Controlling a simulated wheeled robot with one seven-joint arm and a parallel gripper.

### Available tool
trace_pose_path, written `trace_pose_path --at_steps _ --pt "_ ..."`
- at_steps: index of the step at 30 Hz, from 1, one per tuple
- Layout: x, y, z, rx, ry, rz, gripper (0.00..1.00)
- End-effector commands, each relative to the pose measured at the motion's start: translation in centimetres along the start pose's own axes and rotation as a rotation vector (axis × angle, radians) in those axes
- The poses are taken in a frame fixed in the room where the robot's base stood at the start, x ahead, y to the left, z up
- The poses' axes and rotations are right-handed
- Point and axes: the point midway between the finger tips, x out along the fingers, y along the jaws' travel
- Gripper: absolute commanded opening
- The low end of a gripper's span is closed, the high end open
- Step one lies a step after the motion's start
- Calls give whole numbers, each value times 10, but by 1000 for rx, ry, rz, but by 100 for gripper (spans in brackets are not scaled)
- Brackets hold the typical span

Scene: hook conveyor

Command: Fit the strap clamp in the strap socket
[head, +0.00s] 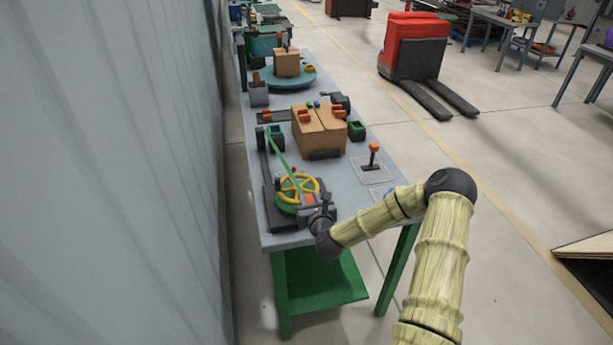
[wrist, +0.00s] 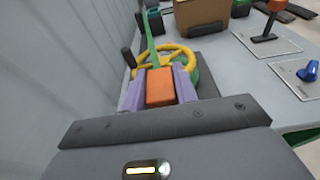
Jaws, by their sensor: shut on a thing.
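The strap clamp is an orange block (wrist: 160,87) at the end of a green strap. My gripper (wrist: 160,80), with purple fingers, is shut on it, one finger on each side. In the head view my gripper (head: 311,200) is at the near end of the bench, just beside a yellow handwheel (head: 313,184). The green strap (head: 281,155) runs from the clamp up and left to a dark green part (head: 274,133). In the wrist view the strap (wrist: 150,42) crosses over the handwheel (wrist: 184,53). I cannot make out the strap socket for certain.
A cardboard box (head: 322,133) with orange pieces on top stands beyond the wheel. An orange-knobbed lever (head: 373,156) stands on a plate to the right. A corrugated wall (head: 150,170) runs close along the left. Bare bench top (head: 345,180) lies right of the wheel.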

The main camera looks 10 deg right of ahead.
Motion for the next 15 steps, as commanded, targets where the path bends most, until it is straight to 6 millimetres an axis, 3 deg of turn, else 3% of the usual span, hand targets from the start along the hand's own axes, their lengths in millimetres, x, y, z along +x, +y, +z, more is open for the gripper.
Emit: trace_pose_path --at_steps 1,3,12,15 --pt "-4 2 -32 5 6 3 3" --pt "-12 4 -60 5 6 4 3" --pt "-56 21 -173 6 6 2 3" --pt "-70 26 -197 6 4 -4 3"
